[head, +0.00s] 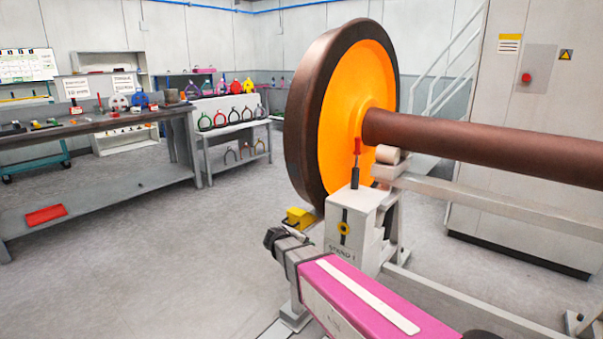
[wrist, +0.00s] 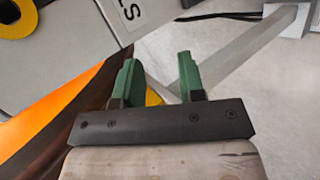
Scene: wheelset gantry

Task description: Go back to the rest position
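My gripper (wrist: 158,82) shows in the wrist view with its two green fingers apart and nothing between them. In the head view my pink arm reaches forward from the bottom, and its dark end (head: 279,243) is beside the lower part of the stand marked STAND 1 (head: 352,222). The fingertips are hard to make out there. The large wheel (head: 300,120) with an orange face and a brown axle (head: 480,145) stands above and behind the stand. The wheel's orange face (wrist: 55,105) also shows at the left of the wrist view.
A red-handled screwdriver-like tool (head: 356,165) stands upright on top of the stand. A yellow block (head: 300,217) is near the wheel's foot. A workbench (head: 95,125) and a rack of shackles (head: 235,125) stand at the left and back. The floor (head: 170,260) at left is mostly clear.

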